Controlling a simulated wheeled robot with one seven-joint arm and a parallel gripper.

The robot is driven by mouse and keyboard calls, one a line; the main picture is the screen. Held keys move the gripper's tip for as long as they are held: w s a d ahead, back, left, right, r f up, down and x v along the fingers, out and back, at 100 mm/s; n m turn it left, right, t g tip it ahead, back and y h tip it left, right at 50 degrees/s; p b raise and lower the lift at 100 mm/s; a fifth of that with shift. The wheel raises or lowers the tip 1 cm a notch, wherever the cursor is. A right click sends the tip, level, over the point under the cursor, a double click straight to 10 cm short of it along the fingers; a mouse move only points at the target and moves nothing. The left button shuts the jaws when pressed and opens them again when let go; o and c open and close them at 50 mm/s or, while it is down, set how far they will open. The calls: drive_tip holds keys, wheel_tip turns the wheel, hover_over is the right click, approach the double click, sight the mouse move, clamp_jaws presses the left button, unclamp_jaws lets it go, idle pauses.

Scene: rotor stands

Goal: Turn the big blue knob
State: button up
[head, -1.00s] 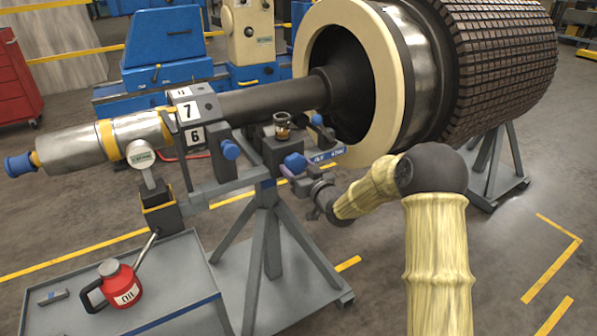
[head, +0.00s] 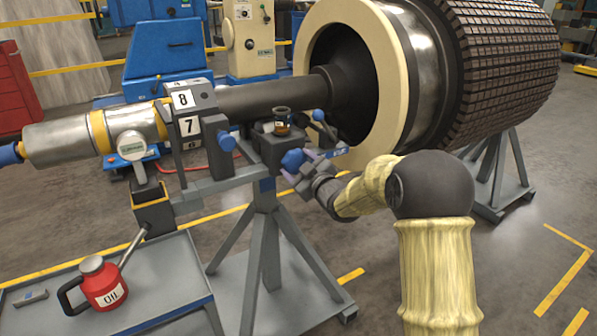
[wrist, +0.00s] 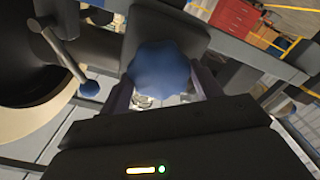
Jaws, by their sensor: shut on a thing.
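The big blue knob (head: 293,159) is a lobed knob on the dark block at the right end of the stand's rail. In the wrist view the knob (wrist: 160,75) sits between my two fingers and fills the space between them. My gripper (head: 300,170) is shut on the knob, reaching in from the right; its fingers also show on both sides of the knob in the wrist view (wrist: 163,90). The fingers partly hide the knob's edges. A numbered drum (head: 188,113) on the shaft shows 8 above 7.
A smaller blue knob (head: 226,141) and a blue-tipped lever (head: 318,115) are close by. A small cup of amber liquid (head: 281,122) stands on the block. The large rotor (head: 500,60) is behind; a red oil can (head: 103,283) stands on the cart at lower left.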

idle(0.4)
drive_tip(key=o, duration=1)
drive_tip(key=v, duration=1.7)
drive_tip(key=shift+d+p, duration=0.25)
drive_tip(key=shift+p, duration=0.1)
drive_tip(key=shift+s, duration=0.15)
